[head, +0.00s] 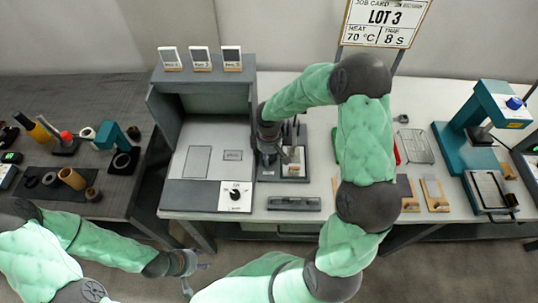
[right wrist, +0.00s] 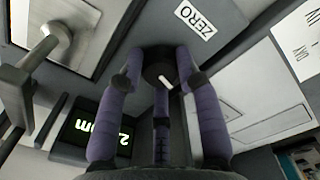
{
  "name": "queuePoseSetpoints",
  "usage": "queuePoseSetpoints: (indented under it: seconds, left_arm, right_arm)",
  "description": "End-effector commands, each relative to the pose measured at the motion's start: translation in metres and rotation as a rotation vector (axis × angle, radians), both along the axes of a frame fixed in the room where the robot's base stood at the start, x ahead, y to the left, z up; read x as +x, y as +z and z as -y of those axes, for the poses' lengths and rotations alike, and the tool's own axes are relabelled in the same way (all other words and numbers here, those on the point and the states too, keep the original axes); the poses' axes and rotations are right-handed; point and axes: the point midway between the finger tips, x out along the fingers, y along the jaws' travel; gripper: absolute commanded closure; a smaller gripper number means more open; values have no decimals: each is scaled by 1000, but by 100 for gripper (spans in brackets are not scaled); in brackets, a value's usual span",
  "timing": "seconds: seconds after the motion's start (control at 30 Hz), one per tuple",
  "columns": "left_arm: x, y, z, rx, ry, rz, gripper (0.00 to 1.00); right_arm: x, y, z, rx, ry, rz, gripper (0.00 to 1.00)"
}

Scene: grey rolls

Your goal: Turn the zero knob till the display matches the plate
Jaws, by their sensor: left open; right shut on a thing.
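In the right wrist view the zero knob (right wrist: 160,68) is a dark round knob with a white pointer mark. A white ZERO label (right wrist: 195,19) is beside it. My right gripper (right wrist: 161,72) has its purple fingers closed around the knob. The display (right wrist: 98,130) is dark with green characters, seen turned over; a finger covers part of it, so I cannot read the full value. In the head view my right gripper (head: 268,157) is down at the instrument (head: 268,178), hiding the knob. My left gripper (head: 187,270) is open and empty in front of the bench. I cannot identify the plate.
A teal press (head: 462,120) is at the right. A darker table (head: 100,205) with tools is at the left.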

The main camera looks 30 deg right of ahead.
Motion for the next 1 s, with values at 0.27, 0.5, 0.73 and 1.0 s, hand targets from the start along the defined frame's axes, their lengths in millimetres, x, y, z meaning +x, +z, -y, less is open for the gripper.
queuePoseSetpoints:
  seconds: [0.27, 0.5, 0.73, 1.0]
  left_arm:
    - [0, 25, 0, 0, 0, 1, 49]
    - [0, 26, 0, 0, 0, 0, 49]
    - [0, 26, 0, 0, 0, 0, 49]
    - [0, 26, 0, 0, 0, 0, 49]
  right_arm:
    - [-2, 2, 1, -1, 247, -8, 98]
    - [-2, -1, 1, -1, 299, -8, 98]
    - [-2, -1, 1, -1, 297, -9, 51]
    - [-1, -1, 1, -1, 296, -5, 42]
